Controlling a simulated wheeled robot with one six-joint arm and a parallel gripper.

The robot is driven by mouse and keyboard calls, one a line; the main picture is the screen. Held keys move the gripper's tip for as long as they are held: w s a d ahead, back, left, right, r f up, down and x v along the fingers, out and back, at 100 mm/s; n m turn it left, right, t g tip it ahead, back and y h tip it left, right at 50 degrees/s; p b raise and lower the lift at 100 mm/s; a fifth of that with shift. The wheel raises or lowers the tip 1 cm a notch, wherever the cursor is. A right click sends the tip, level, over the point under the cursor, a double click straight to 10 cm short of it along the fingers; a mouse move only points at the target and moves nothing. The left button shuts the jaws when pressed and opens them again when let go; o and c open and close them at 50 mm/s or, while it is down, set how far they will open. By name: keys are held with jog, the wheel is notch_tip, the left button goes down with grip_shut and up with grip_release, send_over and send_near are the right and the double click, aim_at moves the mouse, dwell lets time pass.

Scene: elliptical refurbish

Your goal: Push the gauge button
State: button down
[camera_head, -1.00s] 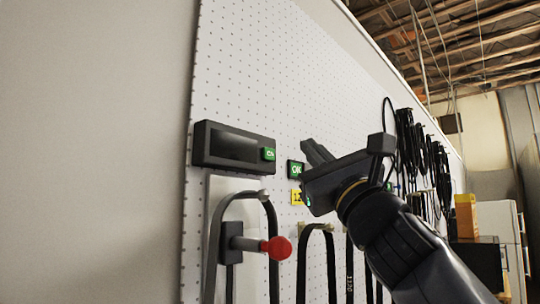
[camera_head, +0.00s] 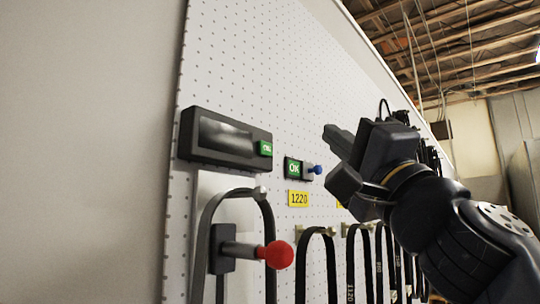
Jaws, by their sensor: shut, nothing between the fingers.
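A black gauge box (camera_head: 225,137) with a dark display is mounted on the white pegboard, left of centre. A small green patch with light lettering (camera_head: 265,148) is at its right end. A smaller black box with a green OK label (camera_head: 293,168) is to its right, with a blue round-ended button (camera_head: 315,169) sticking out of its right side. I cannot tell which of these is the gauge button. My gripper (camera_head: 335,140) is shut and empty, pointing left, just right of the blue button in the picture. I see no clear contact; depth is hard to judge.
A red ball-ended lever (camera_head: 275,254) juts out below the gauge box. Black belts (camera_head: 318,262) hang along the lower pegboard (camera_head: 260,70), with yellow number tags (camera_head: 298,198) above. The plain wall (camera_head: 85,150) at left is clear.

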aim_at(265, 149)
jog(key=w+a+b, duration=0.1)
jog(key=w+a, duration=0.4)
jog(key=a, duration=0.2)
jog(key=shift+w+b, duration=0.2)
jog(key=shift+b, duration=0.2)
jog(key=shift+w+a, duration=0.1)
jog(key=shift+w, duration=0.05)
dwell(1.9)
jog(key=shift+w+a, duration=0.15)
jog(key=shift+a, duration=0.1)
jog(key=shift+w+a+b, duration=0.2)
jog(key=shift+a+b, duration=0.05)
jog(key=shift+b, duration=0.05)
dwell(0.6)
jog(key=shift+d, duration=0.1)
dwell(0.4)
jog(key=shift+s+d, duration=0.45)
jog(key=shift+d, duration=0.05)
